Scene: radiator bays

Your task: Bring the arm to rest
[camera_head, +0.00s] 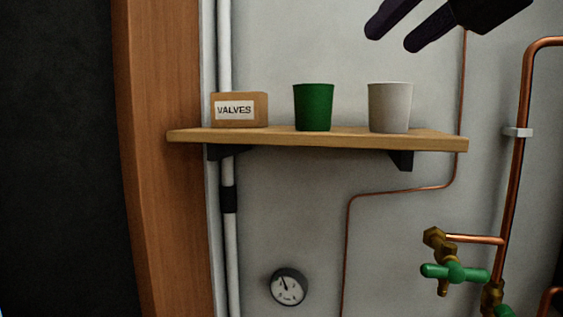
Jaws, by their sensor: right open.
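My right gripper (392,33) comes in at the top right edge of the head view. Its two dark fingers are apart with nothing between them, pointing down and to the left. It is above the white cup on the shelf, clear of it. The rest of the right arm is cut off by the picture's top edge. My left gripper is not in the picture.
A wooden shelf (300,138) holds a VALVES box (239,109), a green cup (313,107) and a white cup (390,107). Copper pipes (512,185) with a green-handled valve (455,272) are at right. A gauge (288,287) is below. A wooden post (165,160) stands left.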

